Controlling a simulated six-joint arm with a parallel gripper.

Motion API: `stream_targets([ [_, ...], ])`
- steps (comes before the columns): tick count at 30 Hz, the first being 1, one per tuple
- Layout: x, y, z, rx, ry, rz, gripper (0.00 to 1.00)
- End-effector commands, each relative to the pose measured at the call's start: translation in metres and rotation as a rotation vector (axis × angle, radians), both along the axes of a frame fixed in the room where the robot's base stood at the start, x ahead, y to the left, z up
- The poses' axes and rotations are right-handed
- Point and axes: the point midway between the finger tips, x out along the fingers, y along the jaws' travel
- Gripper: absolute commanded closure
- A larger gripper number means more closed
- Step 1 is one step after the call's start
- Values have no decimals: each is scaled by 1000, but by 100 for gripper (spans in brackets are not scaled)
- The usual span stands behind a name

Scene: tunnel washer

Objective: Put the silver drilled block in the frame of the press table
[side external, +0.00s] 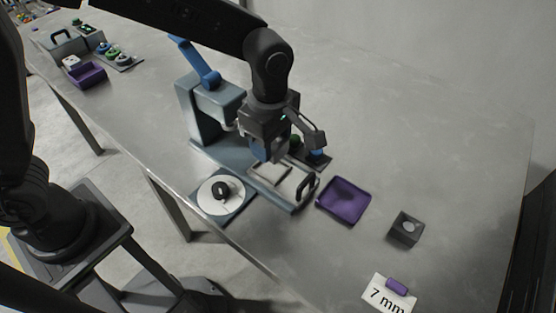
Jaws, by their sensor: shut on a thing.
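The grey press (215,110) with its blue lever stands in the middle of the bench. Its table (290,203) reaches toward the front, with a pale frame and a black handle (306,187). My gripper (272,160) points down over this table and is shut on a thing. That is most likely the silver drilled block, as no other such block shows on the bench. The fingers hide most of it, and its holes do not show. I cannot tell whether it is above the frame or touching it.
A purple tray (343,200) sits close right of the press table, with a dark block with a pale round top (406,229) beyond it. A white disc with a black knob (221,194) lies at left. A "7 mm" card (388,295) is in front.

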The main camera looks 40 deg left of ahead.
Motion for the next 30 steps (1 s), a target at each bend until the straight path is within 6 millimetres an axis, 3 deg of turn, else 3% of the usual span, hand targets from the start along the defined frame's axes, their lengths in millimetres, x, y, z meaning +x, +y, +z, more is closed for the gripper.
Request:
stream_targets([
  [4, 11, 10, -4, -1, 0, 1, 82],
  [21, 10, 9, -44, -1, 0, -1, 82],
  [30, 10, 9, -49, -1, -1, -1, 82],
])
